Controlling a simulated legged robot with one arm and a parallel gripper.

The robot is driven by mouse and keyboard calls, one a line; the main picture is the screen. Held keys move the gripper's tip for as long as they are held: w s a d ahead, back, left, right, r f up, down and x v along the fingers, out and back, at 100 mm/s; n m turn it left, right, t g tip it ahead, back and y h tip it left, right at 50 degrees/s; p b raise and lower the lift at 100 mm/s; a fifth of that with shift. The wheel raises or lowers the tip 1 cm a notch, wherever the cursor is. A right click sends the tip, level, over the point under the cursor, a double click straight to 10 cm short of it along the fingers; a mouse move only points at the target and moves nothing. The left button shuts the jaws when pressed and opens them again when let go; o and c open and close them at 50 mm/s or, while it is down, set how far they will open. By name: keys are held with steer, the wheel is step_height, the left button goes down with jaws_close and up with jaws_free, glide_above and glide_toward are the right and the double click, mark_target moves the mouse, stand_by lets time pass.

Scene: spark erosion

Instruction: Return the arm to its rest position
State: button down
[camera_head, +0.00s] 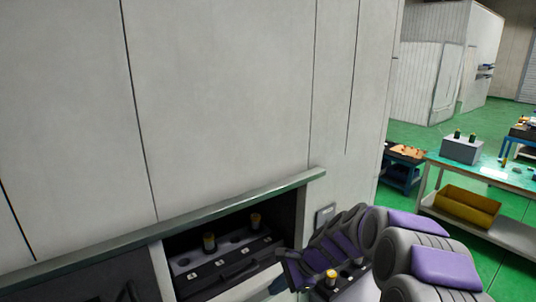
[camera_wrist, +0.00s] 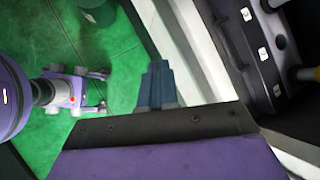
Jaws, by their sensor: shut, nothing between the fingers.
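My arm (camera_head: 425,262), purple and grey, reaches in from the lower right of the head view toward an open cabinet compartment. My gripper (camera_head: 277,286) is at its end, low in front of the compartment; only a small bluish part of it shows there. In the wrist view the blue-grey fingers of my gripper (camera_wrist: 157,84) are together, with nothing between them, over the green floor and a pale edge. The dark tool tray (camera_wrist: 245,40) lies to the right of the fingers, apart from them.
Another yellow-topped holder (camera_head: 331,279) is close beside my arm. A green-edged ledge (camera_head: 180,224) runs above the compartment. A workbench (camera_head: 480,172) with a yellow bin (camera_head: 467,207) stands at right. Green floor lies between.

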steer(key=s+d+n+g+h+b, duration=0.25)
steer(key=s+n+b, duration=0.4)
steer(key=s, duration=1.25)
steer(key=s+d+f+n+h+b, duration=0.1)
steer(key=s+d+f+n+h, duration=0.1)
steer(key=s, duration=0.7)
steer(key=s+d+f+n+h+b, duration=0.2)
steer(key=s+d+n, duration=0.3)
steer(key=s, duration=0.5)
steer(key=shift+d+f+h, duration=0.35)
steer(key=shift+d+h, duration=0.2)
steer(key=shift+d, duration=0.3)
